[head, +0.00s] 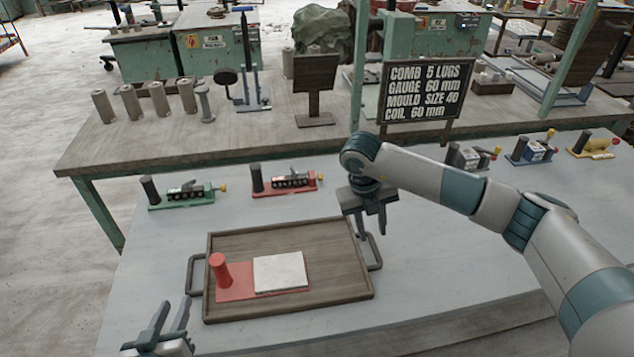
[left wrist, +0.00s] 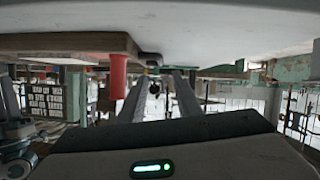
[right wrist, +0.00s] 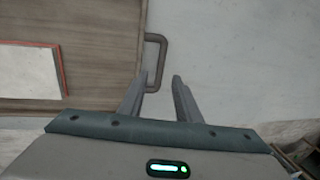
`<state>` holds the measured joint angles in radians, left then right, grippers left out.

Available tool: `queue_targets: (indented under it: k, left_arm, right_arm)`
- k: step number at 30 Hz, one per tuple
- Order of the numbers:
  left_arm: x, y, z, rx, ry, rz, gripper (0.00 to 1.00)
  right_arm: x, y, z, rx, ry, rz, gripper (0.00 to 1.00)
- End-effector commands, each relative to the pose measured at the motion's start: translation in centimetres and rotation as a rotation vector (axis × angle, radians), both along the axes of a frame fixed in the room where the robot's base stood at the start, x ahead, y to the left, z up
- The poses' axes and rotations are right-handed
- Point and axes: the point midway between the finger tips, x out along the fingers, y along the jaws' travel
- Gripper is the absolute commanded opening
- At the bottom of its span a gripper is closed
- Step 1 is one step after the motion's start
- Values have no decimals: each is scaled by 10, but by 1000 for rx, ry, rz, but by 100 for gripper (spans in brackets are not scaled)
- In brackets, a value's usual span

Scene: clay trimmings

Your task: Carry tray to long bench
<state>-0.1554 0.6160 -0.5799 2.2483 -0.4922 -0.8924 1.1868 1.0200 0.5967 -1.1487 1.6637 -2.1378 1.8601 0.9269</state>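A brown wooden tray (head: 345,283) with a dark handle at each end lies on the pale table. It carries a red board with a red cylinder (head: 220,271) and a white square slab (head: 280,272). My right gripper (head: 373,236) is open, pointing down above the right handle (head: 376,252). In the right wrist view the handle (right wrist: 162,65) lies partly between the fingertips. A long wooden bench (head: 230,135) stands behind.
Green (head: 182,194) and red (head: 287,182) tool blocks stand behind the tray; several more stand at the right. The bench carries grey cylinders (head: 130,103), a small wooden stand (head: 315,85) and a lettered sign (head: 425,92). The bench's front left is fairly clear.

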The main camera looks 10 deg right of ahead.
Motion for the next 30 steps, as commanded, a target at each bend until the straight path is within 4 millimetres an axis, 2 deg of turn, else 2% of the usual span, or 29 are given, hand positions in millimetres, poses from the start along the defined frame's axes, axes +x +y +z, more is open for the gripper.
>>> queue_targets:
  k: [3, 10, 30]
  left_arm:
    - [0, 0, 0, 0, 0, 0, 31]
    - [0, 0, 0, 0, 0, 0, 31]
    - [0, 0, 0, 0, 0, 0, 31]
  right_arm:
    - [1, 5, 21, 1, -3, 2, 31]
    - [0, 9, 43, 0, 0, 1, 31]
    - [0, 10, 46, 0, 1, 0, 31]
